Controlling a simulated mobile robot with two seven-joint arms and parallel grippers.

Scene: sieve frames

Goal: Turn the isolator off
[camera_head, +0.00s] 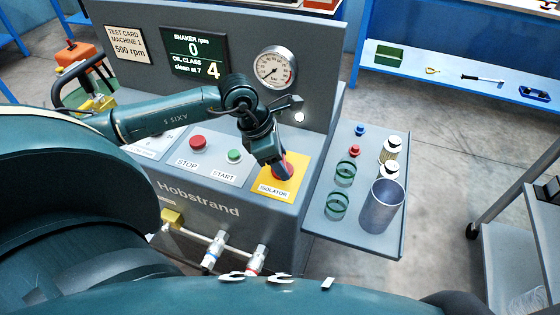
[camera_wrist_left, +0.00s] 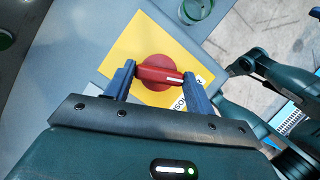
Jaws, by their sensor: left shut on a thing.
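The isolator is a red rotary switch (camera_wrist_left: 156,72) on a yellow plate (camera_head: 290,188) labelled ISOLATOR, at the right end of the machine's sloped panel. My left gripper (camera_head: 274,168) reaches down onto it from above. In the left wrist view its two blue-grey fingers (camera_wrist_left: 158,84) stand at the two ends of the red handle bar, shut on it. The bar's white mark is at its right end in that view, towards the label. In the head view the gripper hides much of the switch. An arm at the right of the wrist view appears to be my right one; its jaw state is unclear.
Left of the isolator are a red STOP button (camera_head: 198,142) and a green START button (camera_head: 234,156). The display (camera_head: 194,53) reads shaker 0 rpm. A gauge (camera_head: 276,67) is behind.

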